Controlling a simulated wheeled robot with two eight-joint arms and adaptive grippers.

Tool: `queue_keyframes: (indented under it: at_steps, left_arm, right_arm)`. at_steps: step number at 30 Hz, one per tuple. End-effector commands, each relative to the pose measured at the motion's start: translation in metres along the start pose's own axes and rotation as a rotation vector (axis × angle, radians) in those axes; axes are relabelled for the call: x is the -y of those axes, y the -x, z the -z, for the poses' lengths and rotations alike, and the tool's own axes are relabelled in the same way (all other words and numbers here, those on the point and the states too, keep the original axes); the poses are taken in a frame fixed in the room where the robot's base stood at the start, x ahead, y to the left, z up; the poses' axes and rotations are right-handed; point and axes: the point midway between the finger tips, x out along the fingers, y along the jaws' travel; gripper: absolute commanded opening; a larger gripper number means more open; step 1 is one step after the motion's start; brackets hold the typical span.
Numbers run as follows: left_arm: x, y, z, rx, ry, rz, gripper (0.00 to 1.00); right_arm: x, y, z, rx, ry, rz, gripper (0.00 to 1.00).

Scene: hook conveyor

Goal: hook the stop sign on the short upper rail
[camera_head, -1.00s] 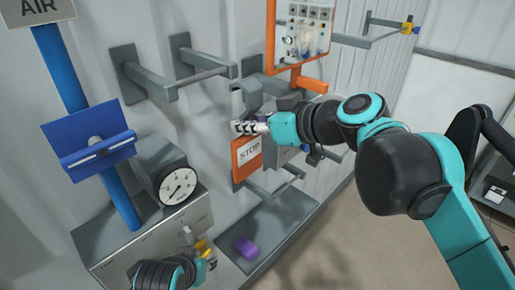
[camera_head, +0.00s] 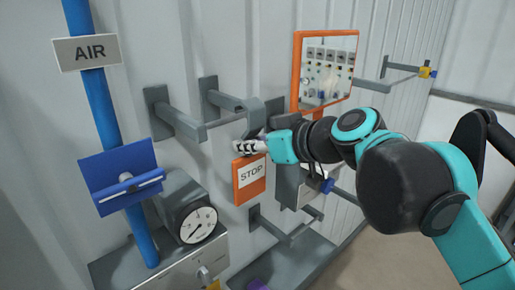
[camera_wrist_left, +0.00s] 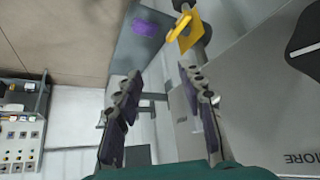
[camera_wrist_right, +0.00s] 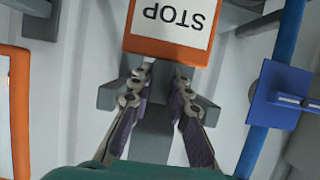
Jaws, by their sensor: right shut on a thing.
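The stop sign (camera_head: 249,180) is an orange plate with a white STOP label, hanging upright below its grey hook (camera_head: 256,115). In the right wrist view the sign (camera_wrist_right: 170,45) is upside down. My right gripper (camera_head: 252,146) is shut on the sign's grey stem, just above the plate; it also shows in the right wrist view (camera_wrist_right: 160,80). The short upper rail (camera_head: 222,121) is a grey bar on two wall brackets, left of the hook. The hook's top is beside the rail's right end; contact cannot be told. My left gripper (camera_wrist_left: 160,80) is open and empty.
An orange-framed panel (camera_head: 328,70) stands just right of the hook. A lower grey rail (camera_head: 285,232) is below the sign. A blue holder (camera_head: 125,180) on the blue AIR pipe and a gauge (camera_head: 198,225) are at left. A purple block (camera_wrist_left: 146,28) lies on a grey tray.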

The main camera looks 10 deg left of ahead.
Motion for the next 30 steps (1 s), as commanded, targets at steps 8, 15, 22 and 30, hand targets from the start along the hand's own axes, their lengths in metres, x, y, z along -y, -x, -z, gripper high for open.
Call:
queue_keyframes:
  at_steps: [8, 15, 22, 30]
  left_arm:
    - [0.0, -0.002, -0.002, 0.0, 0.0, 0.0, 0.4]
    - [0.0, -0.004, -0.003, 0.0, 0.0, 0.0, 0.4]
    - [0.0, -0.013, -0.01, 0.0, 0.0, 0.0, 0.4]
    - [0.0, -0.017, -0.012, 0.0, 0.0, 0.0, 0.4]
  right_arm:
    - [0.001, -0.023, 0.008, 0.0, 0.001, 0.001, 0.0]
    - [0.0, -0.042, 0.015, 0.0, 0.001, 0.0, 0.0]
    - [0.0, -0.052, -0.003, 0.0, 0.001, 0.0, 0.0]
    - [0.0, -0.057, -0.012, 0.0, 0.0, 0.0, 0.0]
